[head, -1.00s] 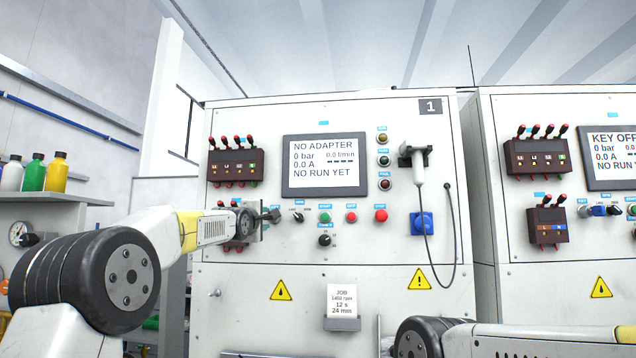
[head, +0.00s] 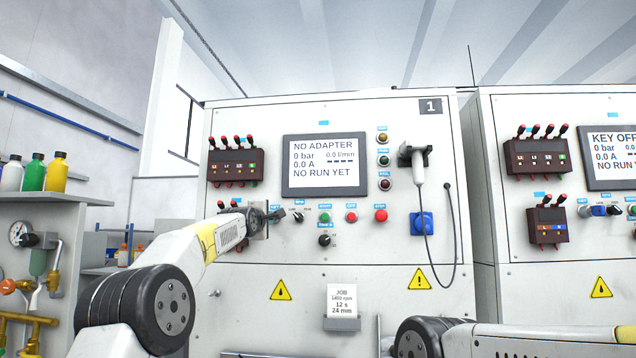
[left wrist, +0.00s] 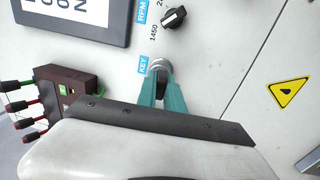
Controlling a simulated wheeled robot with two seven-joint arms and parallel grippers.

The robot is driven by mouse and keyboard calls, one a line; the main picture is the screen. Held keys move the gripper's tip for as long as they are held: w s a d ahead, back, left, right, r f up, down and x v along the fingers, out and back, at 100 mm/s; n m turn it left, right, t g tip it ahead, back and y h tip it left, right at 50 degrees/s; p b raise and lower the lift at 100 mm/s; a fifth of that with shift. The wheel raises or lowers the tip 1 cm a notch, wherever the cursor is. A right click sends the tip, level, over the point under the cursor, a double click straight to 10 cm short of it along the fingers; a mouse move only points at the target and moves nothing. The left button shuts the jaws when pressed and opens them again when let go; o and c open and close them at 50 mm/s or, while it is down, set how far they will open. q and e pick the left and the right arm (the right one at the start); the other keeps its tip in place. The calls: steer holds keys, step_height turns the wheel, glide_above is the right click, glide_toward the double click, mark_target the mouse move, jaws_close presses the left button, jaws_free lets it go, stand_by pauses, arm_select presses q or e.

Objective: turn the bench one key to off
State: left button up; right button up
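Bench one is the white panel with the "1" plate (head: 430,107); its screen (head: 324,165) reads "NO ADAPTER" and "NO RUN YET". My left gripper (head: 275,215) is at its key switch, left of the RPM knob (head: 299,216). In the left wrist view the silver key collar (left wrist: 159,66) sits beside the blue KEY label (left wrist: 143,66). My left gripper's teal fingers (left wrist: 162,88) reach to the collar, with a narrow dark gap between them. The fingers hide the key's handle, so its angle and any grip on it are unclear. My right gripper is out of view.
The dark terminal block (left wrist: 77,88) with red plugs is close beside the left gripper. Green, red and other buttons (head: 325,218) and a lower knob (head: 324,240) are to the right. A second bench (head: 560,260), whose screen reads "KEY OFF", stands at the right.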

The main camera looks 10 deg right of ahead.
arm_select(q)
jaws_close()
steer(key=shift+d+n, duration=0.1)
steer(key=shift+n, duration=0.2)
steer(key=n, duration=0.3)
steer(key=shift+y, duration=0.4)
steer(key=shift+n, duration=0.3)
steer(key=shift+d+n, duration=0.1)
steer(key=shift+n, duration=0.4)
steer(key=shift+n+y, duration=0.3)
steer(key=shift+n, duration=1.1)
